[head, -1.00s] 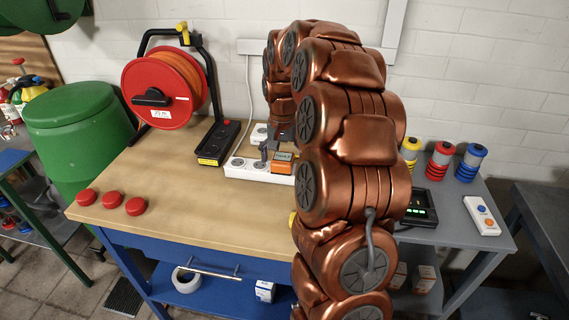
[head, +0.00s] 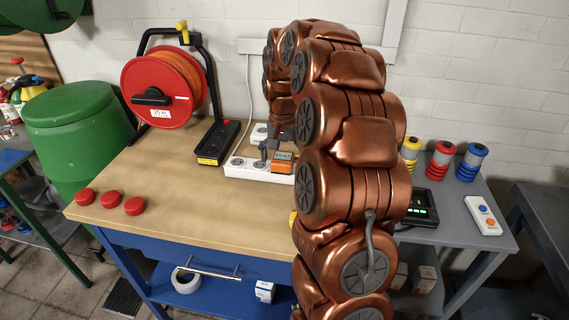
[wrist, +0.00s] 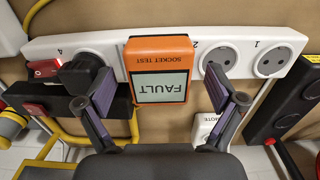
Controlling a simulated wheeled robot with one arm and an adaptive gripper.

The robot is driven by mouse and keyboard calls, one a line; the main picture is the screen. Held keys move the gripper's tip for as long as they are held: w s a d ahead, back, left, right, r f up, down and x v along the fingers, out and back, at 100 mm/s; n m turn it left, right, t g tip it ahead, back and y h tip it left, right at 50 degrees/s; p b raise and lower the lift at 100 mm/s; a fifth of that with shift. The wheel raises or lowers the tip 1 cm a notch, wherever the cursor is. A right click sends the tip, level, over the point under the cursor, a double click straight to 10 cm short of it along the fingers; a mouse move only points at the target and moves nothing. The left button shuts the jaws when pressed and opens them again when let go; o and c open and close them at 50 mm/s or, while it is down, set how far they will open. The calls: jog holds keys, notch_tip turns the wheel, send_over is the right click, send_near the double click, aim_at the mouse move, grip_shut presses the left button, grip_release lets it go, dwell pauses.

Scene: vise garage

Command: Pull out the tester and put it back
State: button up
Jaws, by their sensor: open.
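The tester is an orange box (wrist: 158,70) marked "SOCKET TEST". Its screen reads "FAULT", upside down in the wrist view. It sits on the white power strip (wrist: 262,38), between socket 2 and a black plug (wrist: 82,74) near the number 4. In the head view the tester (head: 283,157) is small, on the strip (head: 243,171) at the back of the bench. My gripper (wrist: 158,77) is open, one finger at each side of the tester, with gaps between. The left finger is close to the black plug. In the head view my arm hides much of the gripper.
Sockets 1 (wrist: 271,60) and 2 (wrist: 217,56) are empty. A red switch (wrist: 43,68) is at the strip's left end. A cable reel (head: 160,92) stands left on the bench, with red caps (head: 110,199) in front. The bench middle (head: 190,205) is clear.

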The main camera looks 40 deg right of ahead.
aim_at(283, 156)
grip_shut()
dwell(0.8)
jog(key=shift+r, duration=0.15)
jog(key=shift+r+p, duration=0.65)
jog(key=shift+r, duration=2.2)
